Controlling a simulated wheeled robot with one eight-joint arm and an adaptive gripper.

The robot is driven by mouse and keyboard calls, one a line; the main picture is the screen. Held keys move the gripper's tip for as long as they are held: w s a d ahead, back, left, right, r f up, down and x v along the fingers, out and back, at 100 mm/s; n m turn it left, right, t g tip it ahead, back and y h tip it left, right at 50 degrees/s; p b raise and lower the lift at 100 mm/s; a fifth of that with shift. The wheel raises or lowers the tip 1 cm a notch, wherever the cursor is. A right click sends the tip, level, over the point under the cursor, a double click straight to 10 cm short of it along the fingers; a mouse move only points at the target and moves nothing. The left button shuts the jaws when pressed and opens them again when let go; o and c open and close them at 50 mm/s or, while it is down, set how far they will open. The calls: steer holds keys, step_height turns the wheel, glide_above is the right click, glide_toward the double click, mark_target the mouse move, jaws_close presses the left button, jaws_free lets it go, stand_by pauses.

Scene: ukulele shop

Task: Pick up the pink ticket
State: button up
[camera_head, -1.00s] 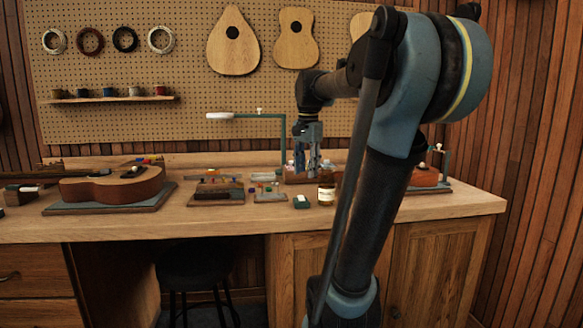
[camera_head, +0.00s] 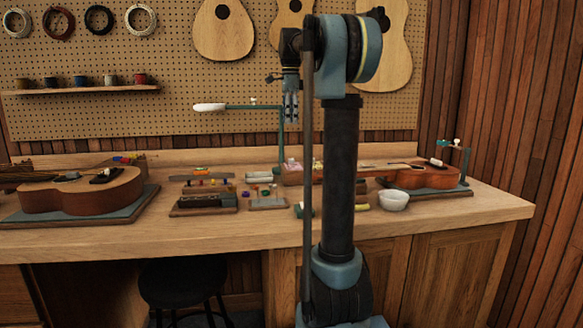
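My gripper (camera_head: 290,112) hangs fingers-down, high above the back of the workbench (camera_head: 110,238), in front of the pegboard. It is small in view, and I cannot tell whether its fingers are apart. Nothing can be made out in it. A small pale pinkish patch (camera_head: 292,165) shows on the bench below the gripper, beside the foot of the green lamp-like stand (camera_head: 281,138). It may be the pink ticket, but it is too small to be sure. My arm hides part of the bench to its right.
A ukulele body on a mat (camera_head: 80,195) lies at the left, and another ukulele (camera_head: 428,175) at the right. Trays with small parts (camera_head: 204,204) stand mid-bench. A white bowl (camera_head: 394,200) is right of my arm. A dark stool (camera_head: 182,283) stands in front.

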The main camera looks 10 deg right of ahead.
mark_target(293, 164)
steer(key=f, duration=1.5)
steer(key=shift+s+d+f, duration=0.15)
steer(key=shift+d+f, duration=0.05)
steer(key=shift+f, duration=0.1)
steer(key=shift+c, duration=0.3)
steer(key=c, duration=0.7)
